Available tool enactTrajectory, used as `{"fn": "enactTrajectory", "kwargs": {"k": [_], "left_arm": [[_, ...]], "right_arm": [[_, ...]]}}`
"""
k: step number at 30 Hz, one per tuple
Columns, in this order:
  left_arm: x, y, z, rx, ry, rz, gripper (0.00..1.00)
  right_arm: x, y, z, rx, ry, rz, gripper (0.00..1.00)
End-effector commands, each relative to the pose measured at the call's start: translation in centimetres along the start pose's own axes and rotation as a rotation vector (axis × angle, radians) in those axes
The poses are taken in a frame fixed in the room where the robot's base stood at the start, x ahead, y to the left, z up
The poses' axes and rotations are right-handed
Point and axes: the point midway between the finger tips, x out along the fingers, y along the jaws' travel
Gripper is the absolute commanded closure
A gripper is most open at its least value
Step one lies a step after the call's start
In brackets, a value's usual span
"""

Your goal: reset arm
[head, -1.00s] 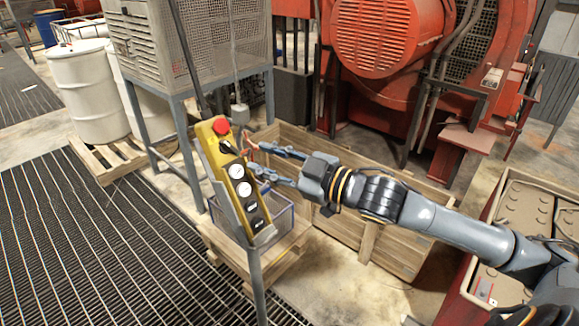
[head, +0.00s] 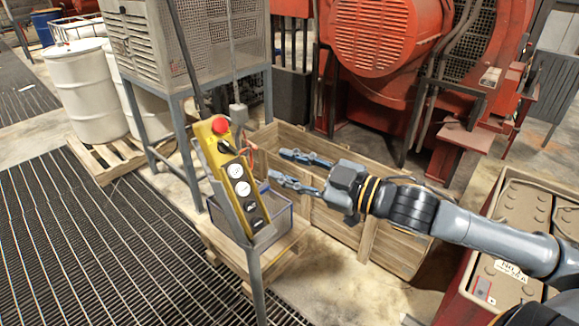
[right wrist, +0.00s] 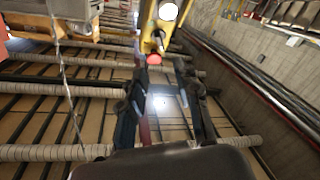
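My right gripper (head: 288,169) is open and empty in the head view. Its fingers point left toward a yellow control pendant (head: 233,184) with a red button (head: 220,126) on top and black and white buttons below. A gap shows between the fingertips and the pendant. In the right wrist view the two fingers (right wrist: 165,95) are spread apart, with the pendant's yellow body (right wrist: 160,22) and red button (right wrist: 154,59) beyond them. My left gripper is in neither view.
A long wooden crate (head: 385,247) lies under my right arm. A clear bin (head: 277,222) stands behind the pendant's post. A red machine (head: 385,50) is at the back, white drums (head: 85,92) are at the left, and a red cabinet with a beige top (head: 520,225) is at the right.

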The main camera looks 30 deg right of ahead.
Motion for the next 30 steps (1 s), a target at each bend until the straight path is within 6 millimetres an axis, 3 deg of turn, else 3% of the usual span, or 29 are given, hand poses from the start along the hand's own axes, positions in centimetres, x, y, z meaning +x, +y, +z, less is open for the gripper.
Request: {"fn": "enactTrajectory", "kwargs": {"k": [10, 14, 17, 20, 23, 26, 30], "left_arm": [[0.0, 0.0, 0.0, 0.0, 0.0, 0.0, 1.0], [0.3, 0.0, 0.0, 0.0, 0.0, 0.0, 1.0], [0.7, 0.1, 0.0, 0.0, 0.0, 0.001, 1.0], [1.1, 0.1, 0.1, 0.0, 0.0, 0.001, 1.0], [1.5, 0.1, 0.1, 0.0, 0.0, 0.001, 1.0], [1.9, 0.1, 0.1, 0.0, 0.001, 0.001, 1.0], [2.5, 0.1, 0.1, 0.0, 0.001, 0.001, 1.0]], "right_arm": [[0.0, 0.1, 0.1, 0.001, -0.002, 0.002, 0.68], [0.1, 1.2, 2.7, 0.021, -0.035, 0.042, 0.68], [-0.1, 3.2, 7.8, 0.056, -0.103, 0.114, 0.68], [-1.0, 4.8, 15.0, 0.106, -0.203, 0.199, 0.68], [-2.6, 5.1, 22.6, 0.155, -0.313, 0.269, 0.68], [-4.6, 4.1, 30.0, 0.205, -0.426, 0.32, 0.68], [-8.0, 0.4, 39.6, 0.275, -0.586, 0.362, 0.68]]}}
